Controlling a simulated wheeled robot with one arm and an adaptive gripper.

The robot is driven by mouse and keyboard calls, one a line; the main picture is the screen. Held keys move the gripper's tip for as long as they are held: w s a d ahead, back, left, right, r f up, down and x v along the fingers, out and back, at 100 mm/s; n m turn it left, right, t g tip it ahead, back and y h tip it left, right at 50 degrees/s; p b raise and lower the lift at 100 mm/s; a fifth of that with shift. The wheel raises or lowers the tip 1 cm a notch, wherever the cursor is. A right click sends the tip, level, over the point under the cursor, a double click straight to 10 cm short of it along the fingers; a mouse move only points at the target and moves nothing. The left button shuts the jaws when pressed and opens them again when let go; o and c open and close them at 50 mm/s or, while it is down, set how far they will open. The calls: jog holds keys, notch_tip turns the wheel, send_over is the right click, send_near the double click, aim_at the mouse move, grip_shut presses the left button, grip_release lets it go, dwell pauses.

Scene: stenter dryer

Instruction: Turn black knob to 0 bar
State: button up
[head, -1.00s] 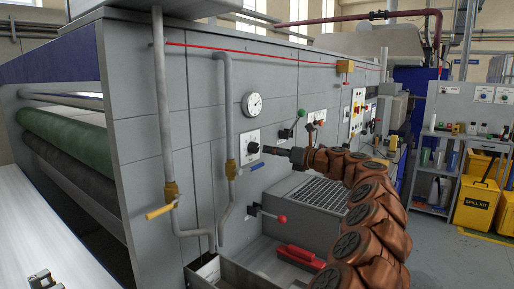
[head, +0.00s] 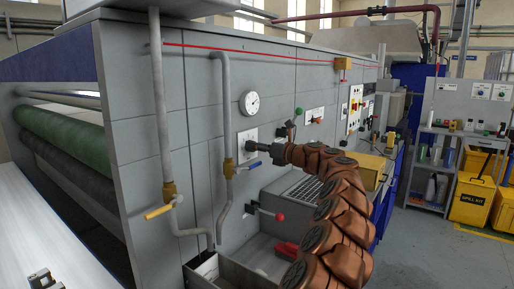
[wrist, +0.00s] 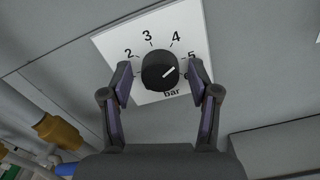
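The black knob (wrist: 158,70) sits on a white dial plate (wrist: 118,42) marked 2, 3, 4 and 5, with "bar" below. Its white pointer line aims up and right, near the 5. The 0 and 1 marks are not visible; another mark by the right finger is partly hidden. In the wrist view my gripper (wrist: 161,82) is open, one finger on each side of the knob, with a visible gap at both sides. In the head view my gripper (head: 262,148) is at the plate (head: 246,136) and mostly hides the knob.
A round gauge (head: 250,103) is above the plate. A blue-handled valve (head: 251,165) and grey pipe (head: 225,120) are close by on the left. A red-knobbed lever (head: 279,216) projects below. A green-knobbed lever (head: 299,112) is to the right.

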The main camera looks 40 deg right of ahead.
jog(key=c, duration=1)
jog(key=shift+o, duration=0.2)
jog(key=shift+n, duration=0.4)
jog(key=m+b, duration=0.4)
jog(key=m, duration=0.7)
jog(key=m+b, duration=0.4)
jog(key=m, duration=0.7)
jog(key=m+b, duration=0.5)
jog(key=m, duration=0.6)
jog(key=shift+a+f, duration=0.1)
jog(key=shift+f, duration=0.3)
